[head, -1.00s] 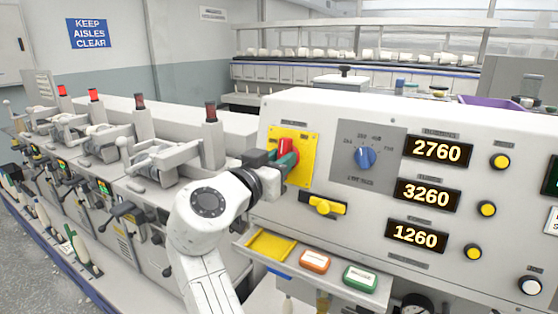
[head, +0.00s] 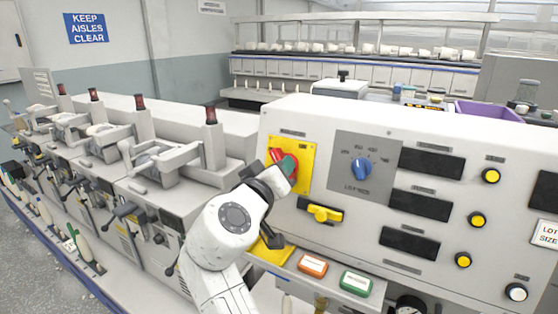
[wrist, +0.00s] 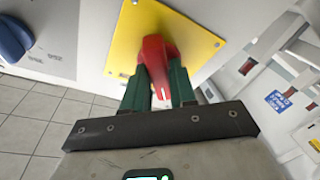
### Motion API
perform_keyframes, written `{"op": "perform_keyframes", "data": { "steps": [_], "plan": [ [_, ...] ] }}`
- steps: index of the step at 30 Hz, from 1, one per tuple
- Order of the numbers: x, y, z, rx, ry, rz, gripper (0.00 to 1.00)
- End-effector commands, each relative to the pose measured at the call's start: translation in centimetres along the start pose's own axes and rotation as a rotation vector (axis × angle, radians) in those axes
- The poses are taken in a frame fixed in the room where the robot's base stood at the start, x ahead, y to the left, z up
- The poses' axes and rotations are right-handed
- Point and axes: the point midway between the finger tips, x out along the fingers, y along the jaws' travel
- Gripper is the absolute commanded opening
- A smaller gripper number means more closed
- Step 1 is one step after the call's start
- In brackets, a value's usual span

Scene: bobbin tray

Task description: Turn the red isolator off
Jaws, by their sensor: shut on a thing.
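The red isolator handle (head: 277,156) sits on a yellow plate (head: 306,160) on the white control panel. In the head view it is tilted and partly hidden behind my gripper (head: 288,166). The wrist view shows the red handle (wrist: 155,55) between the green fingers of my gripper (wrist: 158,78), which is shut on it. The three number displays (head: 431,164) on the panel are dark.
A blue rotary knob (head: 361,169) is right of the yellow plate, and a yellow handle (head: 322,214) is below it. Machine arms and lamp posts (head: 211,137) stand at the left.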

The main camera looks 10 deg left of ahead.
Motion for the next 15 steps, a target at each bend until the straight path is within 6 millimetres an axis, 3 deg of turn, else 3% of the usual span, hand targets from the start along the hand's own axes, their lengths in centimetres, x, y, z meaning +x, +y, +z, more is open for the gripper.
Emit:
{"op": "perform_keyframes", "data": {
  "steps": [15],
  "plan": [
    [-0.07, 0.37, -0.47, -0.476, 0.002, -0.120, 0.00]
  ]
}}
